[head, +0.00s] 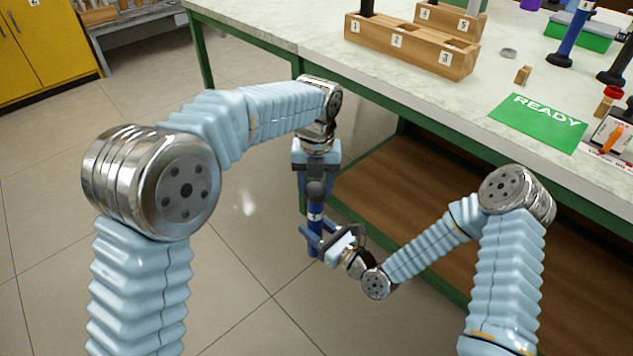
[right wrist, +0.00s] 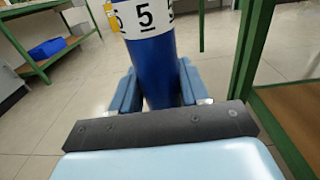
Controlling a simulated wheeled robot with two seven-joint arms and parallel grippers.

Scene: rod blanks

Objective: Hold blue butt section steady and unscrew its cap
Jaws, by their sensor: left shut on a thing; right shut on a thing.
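The blue butt section (head: 315,225) hangs upright in the air in front of the table, with a white band numbered 5 that shows in the right wrist view (right wrist: 145,18). Its dark, rounded upper end, the cap (head: 316,189), is at my left gripper (head: 316,176), which points down and is shut on it from above. My right gripper (head: 322,243) comes in from the side, lower down, shut on the blue tube (right wrist: 160,75) below the band. In the right wrist view the tube stands between the two right fingers (right wrist: 157,92). The cap is outside that view.
The table (head: 330,40) stands behind, its green frame and brown lower shelf (head: 390,190) close to the right of the held section. On it are a numbered wooden rack (head: 420,55), a green READY mat (head: 540,122) and another blue section (head: 574,38). The floor at left is clear.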

